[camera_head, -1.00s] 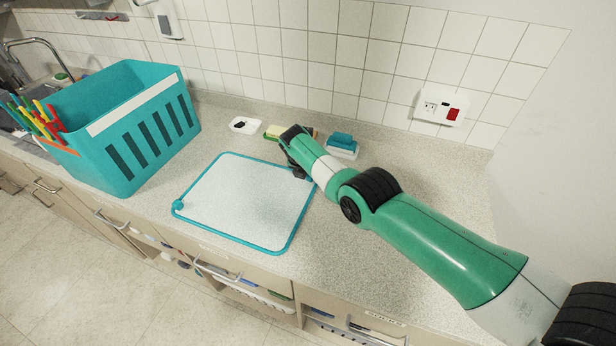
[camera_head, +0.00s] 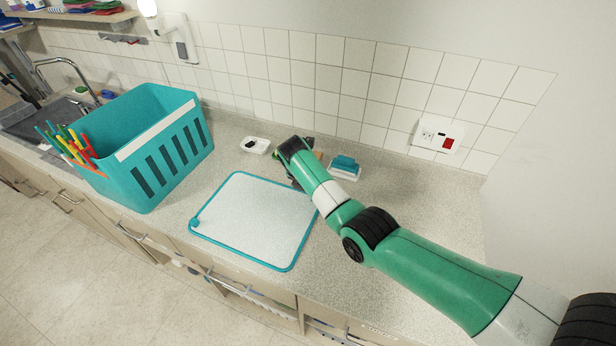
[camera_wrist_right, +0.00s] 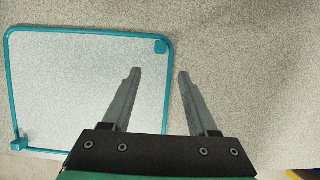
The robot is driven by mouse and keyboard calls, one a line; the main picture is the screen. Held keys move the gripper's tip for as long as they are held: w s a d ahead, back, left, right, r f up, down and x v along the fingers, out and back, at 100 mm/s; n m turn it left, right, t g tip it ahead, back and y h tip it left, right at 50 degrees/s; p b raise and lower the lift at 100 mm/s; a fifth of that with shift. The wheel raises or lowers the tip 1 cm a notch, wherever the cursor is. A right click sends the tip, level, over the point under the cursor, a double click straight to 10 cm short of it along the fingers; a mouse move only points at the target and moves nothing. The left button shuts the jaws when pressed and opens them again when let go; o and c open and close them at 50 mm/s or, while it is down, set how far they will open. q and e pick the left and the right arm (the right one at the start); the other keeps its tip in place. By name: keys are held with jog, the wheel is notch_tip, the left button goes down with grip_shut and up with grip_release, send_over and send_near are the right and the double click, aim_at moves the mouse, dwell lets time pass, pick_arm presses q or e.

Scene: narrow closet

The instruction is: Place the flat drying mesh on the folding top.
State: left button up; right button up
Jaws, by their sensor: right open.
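The flat drying mesh (camera_head: 250,220) is a white panel with a teal rim, lying flat on the speckled grey counter (camera_head: 400,205). In the right wrist view the mesh (camera_wrist_right: 85,90) fills the left side, with teal tabs at two corners. My right gripper (camera_wrist_right: 159,72) is open and empty. Its two fingers appear on either side of the mesh's right rim; their height above it is unclear. In the head view the right gripper (camera_head: 302,182) is at the mesh's far right corner, which my arm partly hides. No separate folding top is distinguishable. My left gripper is not in view.
A teal slotted basket (camera_head: 150,150) stands left of the mesh, with colourful sticks (camera_head: 70,147) at its left end. A small white dish (camera_head: 256,145) and a teal sponge on a tray (camera_head: 345,167) sit near the tiled wall. The counter right of my arm is clear.

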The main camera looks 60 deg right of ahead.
jog(key=shift+a+r, duration=0.3)
jog(key=shift+r, duration=0.25)
